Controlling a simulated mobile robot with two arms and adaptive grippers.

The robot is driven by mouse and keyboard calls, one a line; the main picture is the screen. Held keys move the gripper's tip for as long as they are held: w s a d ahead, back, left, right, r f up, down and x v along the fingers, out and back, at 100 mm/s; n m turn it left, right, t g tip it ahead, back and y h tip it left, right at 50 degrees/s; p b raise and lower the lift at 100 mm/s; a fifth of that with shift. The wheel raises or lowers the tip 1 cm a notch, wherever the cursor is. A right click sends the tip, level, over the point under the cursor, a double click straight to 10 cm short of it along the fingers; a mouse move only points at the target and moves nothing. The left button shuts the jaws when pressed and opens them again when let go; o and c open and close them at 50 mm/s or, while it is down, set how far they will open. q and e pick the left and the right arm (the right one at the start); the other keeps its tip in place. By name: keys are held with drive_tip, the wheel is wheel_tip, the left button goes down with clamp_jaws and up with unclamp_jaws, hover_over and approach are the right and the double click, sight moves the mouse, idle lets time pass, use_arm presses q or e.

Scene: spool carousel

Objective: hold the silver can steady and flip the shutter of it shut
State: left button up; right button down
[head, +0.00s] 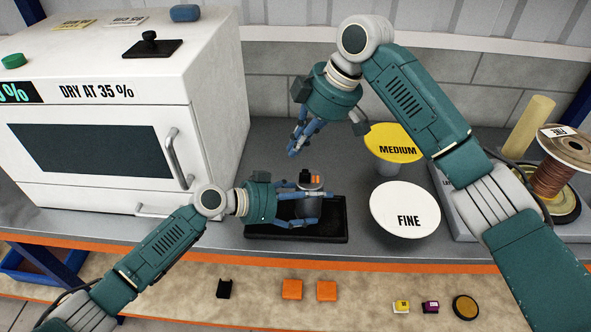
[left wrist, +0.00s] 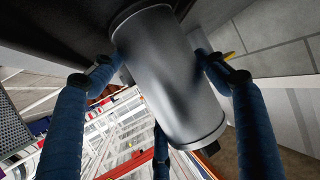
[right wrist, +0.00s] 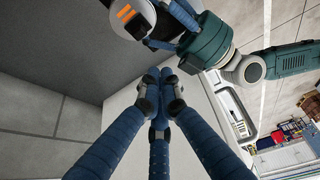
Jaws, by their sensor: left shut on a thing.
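The silver can (head: 307,207) stands upright on the black tray (head: 336,232). My left gripper (head: 311,210) is shut around the can's side, and its fingers flank the metal body in the left wrist view (left wrist: 165,75). The can's top has orange marks (head: 315,179) and a small dark part (head: 304,176) beside them. The top also shows at the upper edge of the right wrist view (right wrist: 128,17). I cannot tell the shutter's exact position. My right gripper (head: 293,149) is above and behind the can, apart from it. Its fingers (right wrist: 158,76) are together and empty.
A white dryer (head: 215,95) stands at the left. A yellow MEDIUM disc (head: 393,143) and a white FINE disc (head: 405,210) stand right of the tray. A copper spool (head: 552,178) is far right. Small blocks (head: 292,289) lie on the lower front shelf.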

sight(305, 175)
drive_tip(key=shift+s+a+r+n+g+h, duration=0.15)
drive_tip(key=shift+a+r+n, duration=0.1)
drive_tip(key=shift+r, duration=0.15)
drive_tip(key=shift+s+a+r+n+g+h, duration=0.1)
drive_tip(key=shift+r+n+g, duration=0.15)
drive_tip(key=shift+r, duration=0.2)
drive_tip(key=shift+s+a+r+n+g+h, duration=0.1)
drive_tip(key=shift+a+r+n+h, duration=0.1)
drive_tip(key=shift+r+n, duration=0.15)
drive_tip(key=x, duration=1)
use_arm(q)
drive_tip(key=shift+d, duration=0.15)
use_arm(e)
drive_tip(key=d, duration=0.4)
drive_tip(key=shift+d, duration=0.1)
use_arm(q)
drive_tip(key=shift+a, duration=0.2)
